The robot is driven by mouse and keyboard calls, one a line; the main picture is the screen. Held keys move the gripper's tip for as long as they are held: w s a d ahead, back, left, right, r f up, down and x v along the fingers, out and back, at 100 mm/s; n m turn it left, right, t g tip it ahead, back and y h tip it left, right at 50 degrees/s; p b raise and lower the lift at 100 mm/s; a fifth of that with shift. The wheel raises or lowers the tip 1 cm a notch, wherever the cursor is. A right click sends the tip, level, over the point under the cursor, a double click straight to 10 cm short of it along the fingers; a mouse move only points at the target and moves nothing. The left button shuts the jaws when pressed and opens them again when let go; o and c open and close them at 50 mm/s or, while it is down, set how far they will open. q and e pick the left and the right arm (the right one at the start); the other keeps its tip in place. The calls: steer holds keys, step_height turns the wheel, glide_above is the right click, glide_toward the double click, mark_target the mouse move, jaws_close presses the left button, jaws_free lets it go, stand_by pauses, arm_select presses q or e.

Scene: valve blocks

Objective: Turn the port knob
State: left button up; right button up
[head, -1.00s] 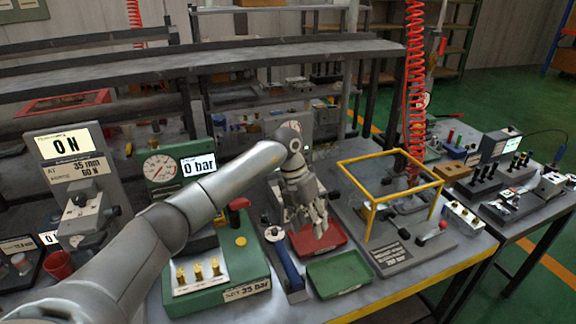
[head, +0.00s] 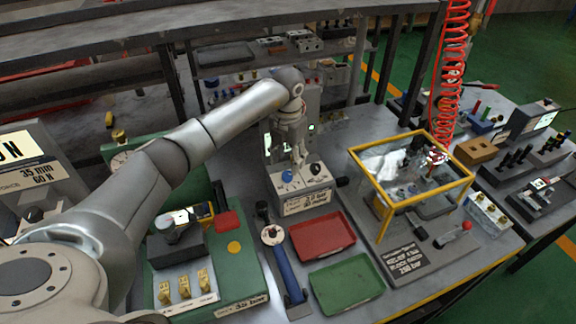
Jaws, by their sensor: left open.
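A grey test box (head: 304,201) with a label on its front stands at the back middle of the bench. On its top are a blue knob (head: 287,176) and a black knob (head: 316,168), and another black knob (head: 342,182) sticks out of its right side. I cannot tell which of these is the port knob. My left gripper (head: 299,160) points down just above the box, between the blue and the black top knobs. It is open, and its fingers look small and partly blend with the box. I cannot tell whether it touches a knob. My right gripper is not in view.
A red tray (head: 322,236) and a green tray (head: 346,284) lie in front of the box. A yellow frame (head: 384,194) stands to the right. A blue-handled tool (head: 284,268) and a green station (head: 243,270) are to the left. A dark shelf edge runs behind.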

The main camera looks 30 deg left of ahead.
mark_target(288, 173)
arm_select(q)
step_height(288, 173, down, 4)
steer(key=shift+w+f+p, duration=0.1)
steer(key=shift+w+p, duration=0.05)
steer(key=shift+p, duration=0.25)
steer(key=shift+f, duration=0.35)
steer(key=shift+c, duration=1.3)
steer(key=c, duration=0.7)
steer(key=shift+c, duration=0.2)
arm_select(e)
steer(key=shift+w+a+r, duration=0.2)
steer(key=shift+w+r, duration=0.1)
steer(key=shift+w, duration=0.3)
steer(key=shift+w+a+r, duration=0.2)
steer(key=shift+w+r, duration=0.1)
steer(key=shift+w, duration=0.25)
